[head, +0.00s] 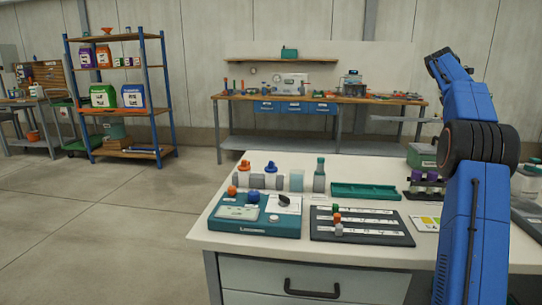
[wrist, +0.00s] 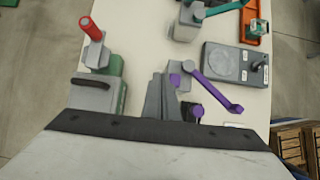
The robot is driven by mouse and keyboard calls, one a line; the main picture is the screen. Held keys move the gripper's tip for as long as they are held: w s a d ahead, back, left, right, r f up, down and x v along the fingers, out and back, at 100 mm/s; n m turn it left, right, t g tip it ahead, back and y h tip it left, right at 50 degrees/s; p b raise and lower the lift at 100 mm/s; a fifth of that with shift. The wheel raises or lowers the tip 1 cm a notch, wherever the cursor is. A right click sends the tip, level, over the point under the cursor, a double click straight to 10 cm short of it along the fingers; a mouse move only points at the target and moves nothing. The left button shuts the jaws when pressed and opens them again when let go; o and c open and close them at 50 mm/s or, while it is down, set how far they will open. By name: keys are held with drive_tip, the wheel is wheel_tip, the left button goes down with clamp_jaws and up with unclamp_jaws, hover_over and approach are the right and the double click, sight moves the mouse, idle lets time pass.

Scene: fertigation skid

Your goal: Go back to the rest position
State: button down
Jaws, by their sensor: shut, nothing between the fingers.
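My blue arm (head: 470,170) rises at the right of the head view, beside the white table, and bends at a black joint. Its upper part leans up and to the left, clear of the tabletop; the gripper itself cannot be made out there. In the wrist view my gripper (wrist: 157,80) shows as grey tapering fingers, shut with nothing between them. Below it, a white surface carries valve units: a red-handled one (wrist: 91,30) at left, a purple lever (wrist: 215,90) right of the fingers and a teal lever (wrist: 222,9) at the top.
The white table (head: 330,165) holds a teal case (head: 255,228), a black labelled board (head: 360,236), a green tray (head: 365,190) and several bottles. A shelf rack (head: 125,95) and workbench (head: 320,97) stand behind. The floor at left (head: 90,220) is clear.

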drive_tip(key=s+a+f+m+t+y, duration=0.15)
drive_tip(key=s+a, duration=0.35)
drive_tip(key=a, duration=0.5)
drive_tip(key=s+a+m+t, duration=0.1)
drive_tip(key=s+a+m, duration=0.2)
drive_tip(key=s+a, duration=0.55)
drive_tip(key=s+a+m+t+y, duration=0.1)
drive_tip(key=s+a+m, duration=0.15)
drive_tip(key=a, duration=0.95)
drive_tip(key=s+a+f+m+y, duration=0.1)
drive_tip(key=s+a+f+m, duration=0.1)
drive_tip(key=s+a+f, duration=0.4)
drive_tip(key=s+a+f+m+t+y, duration=0.1)
drive_tip(key=s+a+f+m, duration=0.2)
drive_tip(key=s+a+f, duration=0.4)
drive_tip(key=s+a+f+m+t+y, duration=0.1)
drive_tip(key=s+a+f+m+y, duration=0.1)
drive_tip(key=s+a+f, duration=0.5)
drive_tip(key=s+f+m, duration=0.1)
drive_tip(key=s+f, duration=0.4)
drive_tip(key=s, duration=0.4)
drive_tip(key=shift+s, duration=0.2)
